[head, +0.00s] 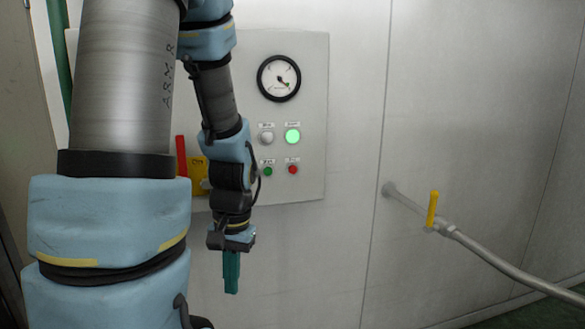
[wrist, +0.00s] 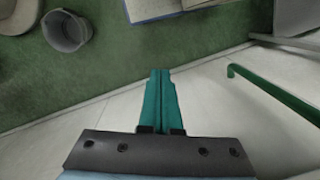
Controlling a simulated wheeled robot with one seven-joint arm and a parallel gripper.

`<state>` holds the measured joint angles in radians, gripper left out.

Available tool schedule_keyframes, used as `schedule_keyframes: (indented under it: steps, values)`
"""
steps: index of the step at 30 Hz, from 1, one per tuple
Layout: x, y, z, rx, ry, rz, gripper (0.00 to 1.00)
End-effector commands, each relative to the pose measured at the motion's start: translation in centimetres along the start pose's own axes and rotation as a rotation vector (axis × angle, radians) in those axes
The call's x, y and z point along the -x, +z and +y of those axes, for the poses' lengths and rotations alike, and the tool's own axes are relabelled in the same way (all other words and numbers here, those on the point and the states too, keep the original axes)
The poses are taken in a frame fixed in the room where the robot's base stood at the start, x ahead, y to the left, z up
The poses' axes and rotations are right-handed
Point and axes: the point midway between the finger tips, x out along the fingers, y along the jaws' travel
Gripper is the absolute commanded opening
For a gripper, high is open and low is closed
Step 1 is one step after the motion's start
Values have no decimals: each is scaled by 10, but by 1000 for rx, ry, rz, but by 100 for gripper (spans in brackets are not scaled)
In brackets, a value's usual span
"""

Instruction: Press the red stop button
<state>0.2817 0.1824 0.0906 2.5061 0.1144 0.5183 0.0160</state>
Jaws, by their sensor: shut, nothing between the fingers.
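The red stop button (head: 292,170) is a small red knob at the lower right of the grey control panel (head: 310,115) in the head view. A small green button (head: 268,171) sits to its left. My gripper (head: 231,290) hangs pointing down, below and left of the red button and apart from it. Its teal fingers are shut with nothing between them. In the wrist view my gripper (wrist: 160,72) shows its closed fingers; the red button is not in that view.
A pipe with a yellow valve handle (head: 432,209) juts out at right. A grey bucket (wrist: 67,30) stands on the green floor.

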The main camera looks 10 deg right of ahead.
Motion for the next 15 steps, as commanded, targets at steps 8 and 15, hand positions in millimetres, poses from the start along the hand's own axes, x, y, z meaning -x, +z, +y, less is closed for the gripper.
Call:
schedule_keyframes:
  steps: [8,15]
  values:
    - [-30,18,-7,-490,-314,-451,0]
    - [-5,-9,-32,-848,-787,-785,0]
